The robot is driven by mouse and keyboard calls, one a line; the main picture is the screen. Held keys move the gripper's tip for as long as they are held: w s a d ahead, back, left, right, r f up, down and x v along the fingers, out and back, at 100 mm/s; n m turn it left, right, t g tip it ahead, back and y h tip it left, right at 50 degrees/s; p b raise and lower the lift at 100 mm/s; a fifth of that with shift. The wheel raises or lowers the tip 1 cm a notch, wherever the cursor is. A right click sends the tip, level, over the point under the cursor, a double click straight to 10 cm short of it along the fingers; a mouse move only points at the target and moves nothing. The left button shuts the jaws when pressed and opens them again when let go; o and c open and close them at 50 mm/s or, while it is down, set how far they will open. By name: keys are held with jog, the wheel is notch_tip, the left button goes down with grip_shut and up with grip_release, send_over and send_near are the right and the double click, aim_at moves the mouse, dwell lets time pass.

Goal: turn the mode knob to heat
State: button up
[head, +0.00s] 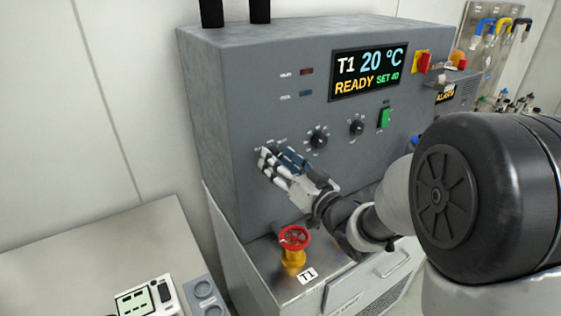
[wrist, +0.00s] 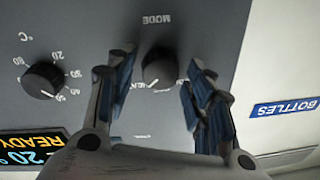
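The black round mode knob (wrist: 158,68) is on the grey panel, under an upside-down MODE label in the wrist view. A pale mark shows near its lower edge, but I cannot tell which setting it points to. In the head view my gripper (head: 268,160) is at the panel's lower left and hides the knob. The small lettering around the knob is partly covered by the fingers.
A temperature knob (wrist: 44,80) sits beside the mode knob. The display (head: 368,72) reads T1 20 °C, READY, SET 40. Another dial (head: 357,127) and a green switch (head: 384,117) are further right. A red valve wheel (head: 294,238) stands below my gripper.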

jog(key=shift+o, duration=0.2)
jog(key=r+v, duration=0.1)
jog(key=v, duration=1.1)
jog(key=shift+f, duration=0.45)
jog(key=shift+d, duration=0.1)
jog(key=s+d+f+m+g+h, duration=0.1)
jog(key=s+d+m+g+h, duration=0.25)
jog(key=d+h, duration=0.85)
jog(key=s+a+f+g, duration=0.1)
jog(key=s+g, duration=0.2)
jog(key=s, duration=0.7)
jog(key=s+a+f+g, duration=0.2)
jog(key=s+g, duration=0.2)
jog(key=s, duration=0.7)
jog(key=shift+f+y, duration=0.15)
jog(key=shift+y, duration=0.15)
